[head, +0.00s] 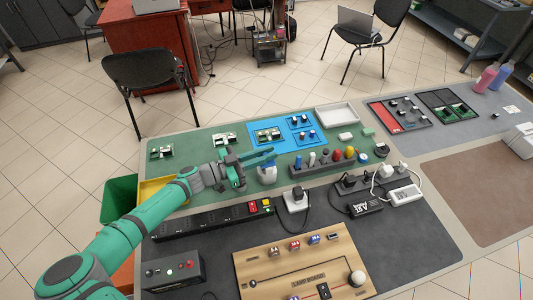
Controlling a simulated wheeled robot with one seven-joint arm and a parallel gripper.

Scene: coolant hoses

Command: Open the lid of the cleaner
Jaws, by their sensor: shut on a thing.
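A small white container with a blue upper part (267,174) stands on the green mat, and I take it to be the cleaner. Its lid is too small and too partly covered to make out. My green arm reaches in from the lower left. My gripper (252,168) is at the container's upper left side, shut on it as far as I can tell. A slim green piece (258,154) extends over and behind the container; I cannot tell if it is a finger or a tool. The exact contact is hidden.
A grey rack (322,167) with coloured items is close on the right. A blue mat (283,133) with parts lies behind. A white plug block (295,198) and a black power strip (210,219) are in front. A yellow bin (160,190) is to the left.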

